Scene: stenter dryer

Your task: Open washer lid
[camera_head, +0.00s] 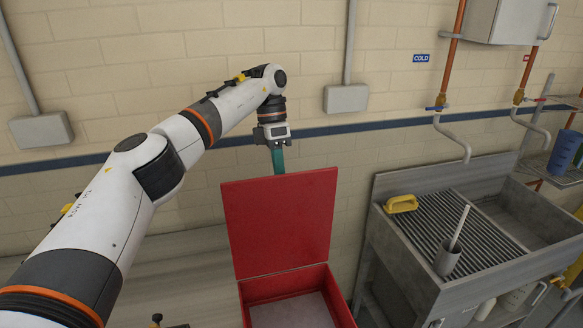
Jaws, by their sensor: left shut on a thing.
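The washer is a red box (290,284) at the lower middle, with its near part cut off by the bottom edge. Its red lid (280,222) stands up, nearly upright, along the far side of the opening. The pale inside of the box shows below it. My left arm reaches in from the left, and my left gripper (278,162) points down at the lid's top edge. Its teal fingers are shut on the lid, with the tips partly hidden by it. My right gripper is not in view.
Copper pipes (453,50) run down the brick wall (200,60) behind. Wall space left of the lid is clear.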

